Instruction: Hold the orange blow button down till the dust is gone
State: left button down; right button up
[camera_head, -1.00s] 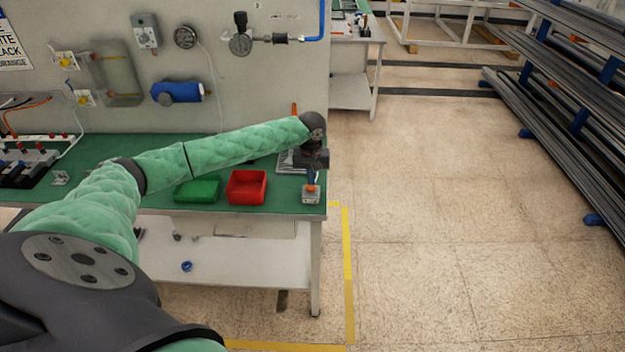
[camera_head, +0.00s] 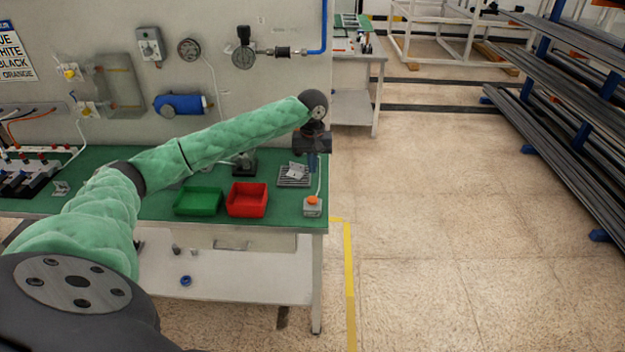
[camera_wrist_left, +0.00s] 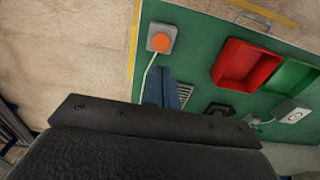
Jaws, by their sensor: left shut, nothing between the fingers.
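The orange blow button (camera_head: 312,200) sits on a small grey box at the front right corner of the green bench. It also shows in the left wrist view (camera_wrist_left: 160,42), uncovered. My left gripper (camera_head: 313,167), with blue fingers, is shut and empty. It is above and behind the button, apart from it. Its blue fingers also show in the left wrist view (camera_wrist_left: 160,90). A grey grille (camera_head: 293,182) with a pale piece on it lies left of the gripper. Dust is too small to tell. My right gripper is not in view.
A red bin (camera_head: 247,199) and a green bin (camera_head: 199,201) stand left of the button box. A cable runs back from the box. A wall panel (camera_head: 270,90) with gauges rises behind the bench.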

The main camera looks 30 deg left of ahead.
pick_arm(q)
jog(key=shift+r, duration=0.9)
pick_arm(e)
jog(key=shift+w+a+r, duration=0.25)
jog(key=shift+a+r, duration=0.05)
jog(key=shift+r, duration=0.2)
